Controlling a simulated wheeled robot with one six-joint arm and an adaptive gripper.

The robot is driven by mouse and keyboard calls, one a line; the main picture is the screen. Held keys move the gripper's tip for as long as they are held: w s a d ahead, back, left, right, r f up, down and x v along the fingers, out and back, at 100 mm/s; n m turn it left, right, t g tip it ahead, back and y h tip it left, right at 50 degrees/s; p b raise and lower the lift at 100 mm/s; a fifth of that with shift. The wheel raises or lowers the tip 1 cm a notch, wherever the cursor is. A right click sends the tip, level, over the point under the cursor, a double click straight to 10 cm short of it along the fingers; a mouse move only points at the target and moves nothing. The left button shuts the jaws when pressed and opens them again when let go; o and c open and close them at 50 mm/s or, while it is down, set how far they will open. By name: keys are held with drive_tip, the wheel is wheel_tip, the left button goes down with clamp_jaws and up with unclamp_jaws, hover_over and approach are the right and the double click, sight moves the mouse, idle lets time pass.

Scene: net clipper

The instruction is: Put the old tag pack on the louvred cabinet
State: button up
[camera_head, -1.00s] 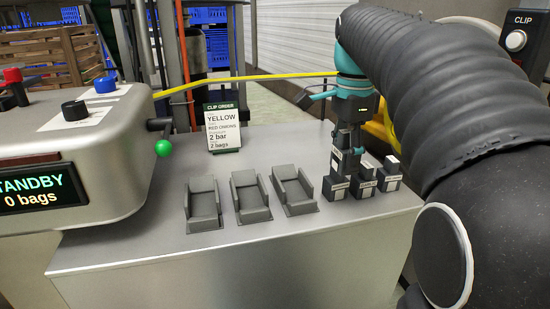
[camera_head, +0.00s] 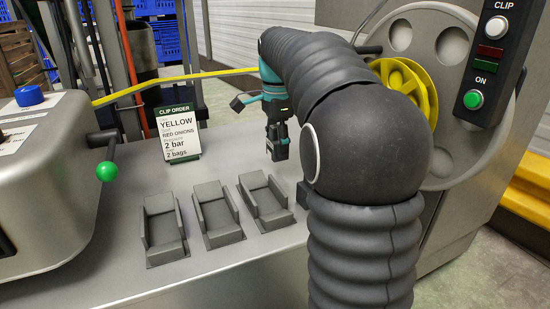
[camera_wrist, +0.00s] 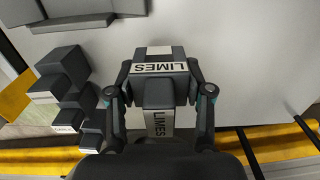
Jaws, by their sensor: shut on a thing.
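My gripper (camera_head: 278,143) is shut on a dark grey tag pack (camera_wrist: 158,58) with white labels reading LIMES. In the wrist view the pack sits between both fingers. In the head view the gripper points down, with the dark pack (camera_head: 278,154) at its tips, above the steel table (camera_head: 215,150). Whether this pack is the old one is not marked. Other dark packs (camera_wrist: 63,67) stand to the left in the wrist view; in the head view my arm mostly hides them. I cannot make out a louvred cabinet in either current view.
Three grey empty holders (camera_head: 217,212) stand in a row on the table. A CLIP ORDER sign (camera_head: 180,128) reads YELLOW, RED ONIONS. A machine with a green-knobbed lever (camera_head: 106,171) is at left. A clipper with a yellow reel (camera_head: 408,88) and button panel (camera_head: 490,60) is at right.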

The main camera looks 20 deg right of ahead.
sight(276, 171)
drive_tip(key=shift+w+f, duration=0.3)
drive_tip(key=shift+w, duration=0.1)
drive_tip(key=shift+f+b, duration=0.35)
drive_tip(key=shift+f, duration=1.55)
drive_tip(key=shift+f, duration=0.1)
drive_tip(key=o, duration=1.3)
wheel_tip(276, 171, up, 12)
drive_tip(key=shift+r+p, duration=0.1)
drive_tip(key=shift+p, duration=1.05)
